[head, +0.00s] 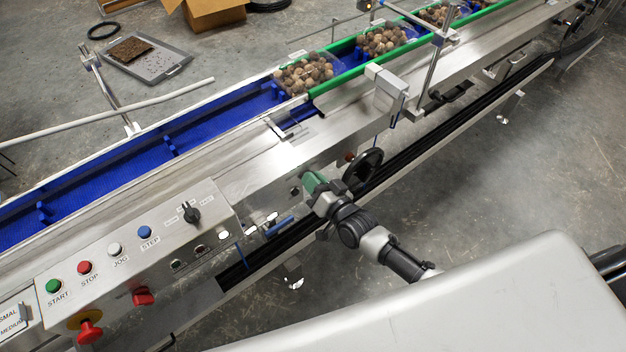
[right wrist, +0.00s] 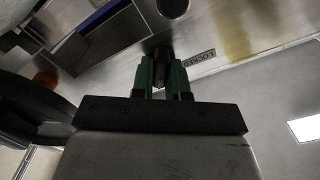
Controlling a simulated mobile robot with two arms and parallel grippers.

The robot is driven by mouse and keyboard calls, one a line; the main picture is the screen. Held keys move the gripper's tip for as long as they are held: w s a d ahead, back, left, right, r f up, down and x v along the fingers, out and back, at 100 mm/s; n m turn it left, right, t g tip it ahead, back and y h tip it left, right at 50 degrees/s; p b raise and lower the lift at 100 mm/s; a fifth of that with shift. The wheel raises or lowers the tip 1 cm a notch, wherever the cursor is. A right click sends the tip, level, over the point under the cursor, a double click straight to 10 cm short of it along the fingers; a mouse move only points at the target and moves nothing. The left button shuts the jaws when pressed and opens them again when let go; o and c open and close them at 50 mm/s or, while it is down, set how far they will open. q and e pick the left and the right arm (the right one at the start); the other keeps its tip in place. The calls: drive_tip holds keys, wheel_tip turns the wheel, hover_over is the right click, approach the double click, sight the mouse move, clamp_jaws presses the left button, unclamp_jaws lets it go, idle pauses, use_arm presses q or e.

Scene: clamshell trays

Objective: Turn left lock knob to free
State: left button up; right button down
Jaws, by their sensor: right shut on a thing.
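My right gripper (head: 309,183) reaches the near side wall of the conveyor in the head view, its green fingers pointing up and left. In the right wrist view the two green fingers of this gripper (right wrist: 163,76) are shut around a dark lock knob (right wrist: 162,58) on the metal panel. A LOCKED label (right wrist: 198,59) is on the panel just right of the knob. The fingers hide part of the knob, so its exact angle is hard to tell. My left gripper is not in view.
A black handwheel (head: 362,172) stands close to the right of my right gripper; it also shows in the right wrist view (right wrist: 30,115). The control box (head: 130,262) is to the left. Punnets of brown produce (head: 304,75) sit on the belt beyond the green rail (head: 350,83).

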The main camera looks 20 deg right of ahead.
drive_tip(key=shift+f+m, duration=0.1)
drive_tip(key=shift+m, duration=1)
drive_tip(key=c, duration=1.1)
unclamp_jaws()
drive_tip(key=shift+s, duration=0.1)
drive_tip(key=v, duration=1)
drive_tip(key=shift+s+d, duration=0.2)
drive_tip(key=shift+s, duration=0.15)
